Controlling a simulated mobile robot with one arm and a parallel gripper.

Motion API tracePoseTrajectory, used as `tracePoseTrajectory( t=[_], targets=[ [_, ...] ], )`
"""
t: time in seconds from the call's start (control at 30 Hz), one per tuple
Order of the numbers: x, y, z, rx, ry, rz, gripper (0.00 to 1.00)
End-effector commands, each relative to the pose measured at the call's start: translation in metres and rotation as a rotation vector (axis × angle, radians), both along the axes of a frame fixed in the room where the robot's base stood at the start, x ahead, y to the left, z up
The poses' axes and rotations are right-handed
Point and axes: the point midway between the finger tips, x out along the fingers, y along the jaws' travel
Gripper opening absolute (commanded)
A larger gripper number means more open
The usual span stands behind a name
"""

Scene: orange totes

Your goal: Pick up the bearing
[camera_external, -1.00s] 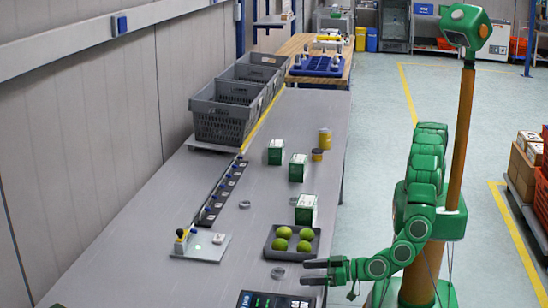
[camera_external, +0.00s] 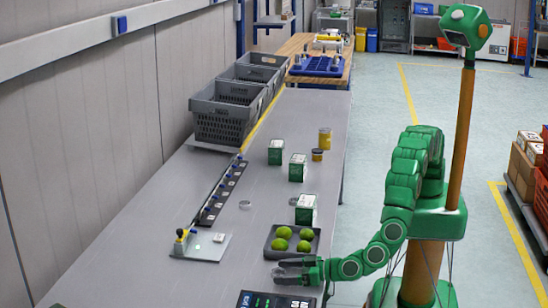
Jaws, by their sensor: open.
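Three small grey rings that look like bearings are on the grey table. One bearing (camera_external: 245,204) lies left of the green-and-white boxes. Another bearing (camera_external: 293,201) lies close to the nearest box. The third lies in front of the tray of green fruit, where my gripper (camera_external: 283,271) now is; the fingers largely cover it. My gripper is open, low over the table, with its fingers pointing left. The fingers appear to be on either side of this third ring, but I cannot tell whether they touch it.
A dark tray (camera_external: 268,250) with several green fruits stands just behind my gripper. A dark device (camera_external: 268,300) sits in front of it. A grey plate (camera_external: 212,248) with a yellow-and-black fixture lies to the left. Green-and-white boxes (camera_external: 297,170) and yellow cans (camera_external: 324,139) stand farther back.

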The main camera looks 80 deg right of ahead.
Motion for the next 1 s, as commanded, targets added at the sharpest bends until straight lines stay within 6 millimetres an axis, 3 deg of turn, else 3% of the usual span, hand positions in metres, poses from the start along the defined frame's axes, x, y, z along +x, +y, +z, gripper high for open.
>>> tracePoseTrajectory(
  t=[0.13,0.53,0.83,1.0],
  targets=[
    [0.0,0.0,0.0,0.0,0.0,0.001,0.78],
    [-0.001,0.0,0.0,-0.001,0.0,0.001,0.17],
    [-0.002,0.001,0.002,0.0,-0.001,0.001,0.16],
    [-0.013,0.001,0.012,0.0,-0.002,0.003,0.16]
  ],
)
